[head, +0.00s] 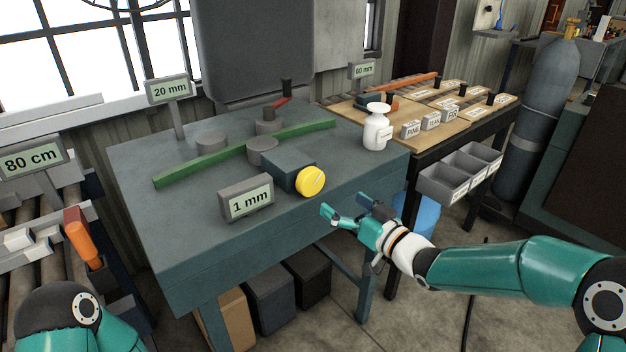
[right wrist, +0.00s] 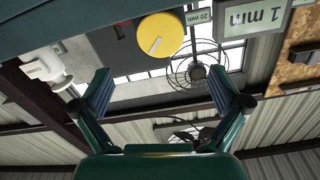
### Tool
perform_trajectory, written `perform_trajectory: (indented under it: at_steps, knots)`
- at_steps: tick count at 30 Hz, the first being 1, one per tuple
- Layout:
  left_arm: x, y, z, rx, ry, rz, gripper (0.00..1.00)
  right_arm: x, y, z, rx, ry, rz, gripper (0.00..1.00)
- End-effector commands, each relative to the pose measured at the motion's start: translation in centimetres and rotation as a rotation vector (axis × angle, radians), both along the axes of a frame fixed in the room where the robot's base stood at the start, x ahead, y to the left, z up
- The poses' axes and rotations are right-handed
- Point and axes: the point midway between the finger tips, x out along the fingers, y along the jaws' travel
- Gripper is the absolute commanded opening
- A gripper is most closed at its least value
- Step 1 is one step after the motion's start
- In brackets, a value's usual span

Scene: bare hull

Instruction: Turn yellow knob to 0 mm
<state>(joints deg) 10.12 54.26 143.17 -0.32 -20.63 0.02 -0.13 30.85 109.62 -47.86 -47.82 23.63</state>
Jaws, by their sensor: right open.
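The yellow knob (head: 311,181) sits on the front of a dark teal box (head: 287,168) near the table's front edge. It has a thin pointer line on its face. A sign (head: 247,202) left of it reads 1 mm. My right gripper (head: 343,213) is open and empty, a little right of and below the knob, apart from it. In the right wrist view the knob (right wrist: 160,35) shows beyond and between the two open fingers (right wrist: 168,95), and the sign (right wrist: 255,17) shows upside down or tilted beside it. Only a part of my left arm shows; its gripper is out of view.
The teal table (head: 190,245) carries a green bar (head: 245,152), grey round posts (head: 212,142) and a white bottle (head: 376,130). A 20 mm sign (head: 169,90) stands behind. Grey bins (head: 462,172) hang at right. The space before the knob is clear.

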Motion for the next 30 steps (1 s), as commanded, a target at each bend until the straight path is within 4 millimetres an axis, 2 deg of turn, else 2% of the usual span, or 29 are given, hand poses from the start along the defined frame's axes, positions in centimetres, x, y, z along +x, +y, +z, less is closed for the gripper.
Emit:
perform_trajectory:
  at_steps: [6,13,19,29,30]
  knots:
    - [0.0,0.0,0.7,0.000,0.000,0.000,0.59,4.0,3.0,0.1,-0.001,-0.001,0.002,0.99]
    - [0.0,0.0,1.2,0.000,0.000,0.000,0.59,7.2,5.2,0.1,-0.001,-0.001,0.001,0.99]
    - [0.0,0.0,1.4,0.000,0.000,0.000,0.59,8.3,6.1,0.1,0.000,-0.002,0.001,0.99]
    - [0.0,0.0,1.3,0.000,0.000,0.000,0.59,8.5,6.2,0.0,-0.001,-0.001,0.000,0.99]
    - [0.0,0.0,1.3,0.000,0.000,0.000,0.59,8.5,6.2,0.0,-0.001,-0.001,0.000,0.92]
